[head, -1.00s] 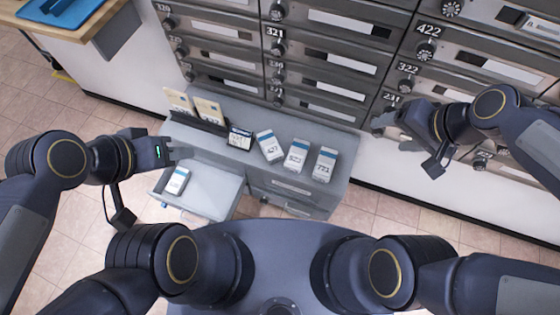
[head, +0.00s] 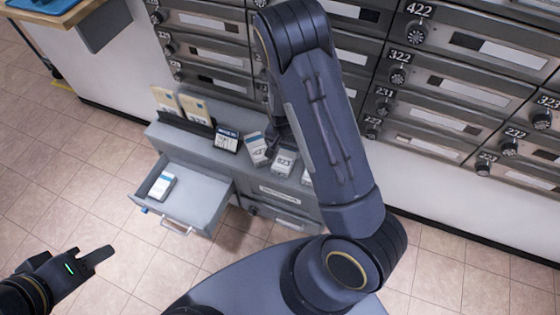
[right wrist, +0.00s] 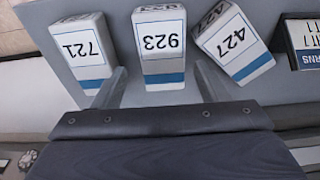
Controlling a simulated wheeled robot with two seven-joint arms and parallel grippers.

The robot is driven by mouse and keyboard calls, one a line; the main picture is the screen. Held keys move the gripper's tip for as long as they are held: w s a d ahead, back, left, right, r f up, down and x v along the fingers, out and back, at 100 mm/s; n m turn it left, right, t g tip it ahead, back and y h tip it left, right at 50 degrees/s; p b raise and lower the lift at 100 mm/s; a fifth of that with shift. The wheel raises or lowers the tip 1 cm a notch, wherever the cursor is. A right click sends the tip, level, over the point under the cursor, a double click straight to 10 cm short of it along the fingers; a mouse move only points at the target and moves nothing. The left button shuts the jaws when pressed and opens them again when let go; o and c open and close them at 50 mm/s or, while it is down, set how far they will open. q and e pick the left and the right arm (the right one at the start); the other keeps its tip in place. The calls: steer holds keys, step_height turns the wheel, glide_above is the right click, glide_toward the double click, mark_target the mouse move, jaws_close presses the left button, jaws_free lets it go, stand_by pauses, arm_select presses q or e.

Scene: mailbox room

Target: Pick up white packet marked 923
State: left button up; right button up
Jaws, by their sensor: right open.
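The white packet marked 923 (head: 283,162) rests on the grey cabinet top (head: 190,142). In the right wrist view it (right wrist: 162,42) sits in the middle, its number upside down, with a blue band on the side nearer my gripper. My right gripper (right wrist: 160,76) is open, its two fingers on either side of the packet's near end, with nothing held. I cannot tell whether they touch it. In the head view my right arm covers most of that gripper. My left gripper (head: 97,256) is at the lower left, over the floor, away from the packets.
Packet 427 (right wrist: 232,42) and packet 721 (right wrist: 83,48) stand close on either side of 923. A black-framed card (head: 227,139) and a holder with brown envelopes (head: 185,107) are further left. An open drawer (head: 205,203) holds another packet (head: 162,186). Mailboxes (head: 470,52) line the wall behind.

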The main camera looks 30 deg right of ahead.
mark_target(286, 156)
steer(key=f, duration=0.4)
steer(key=w+f+b, duration=0.1)
steer(key=shift+d+f, duration=0.3)
steer(key=shift+f, duration=0.1)
steer(key=c, duration=0.8)
steer(key=shift+r, duration=0.1)
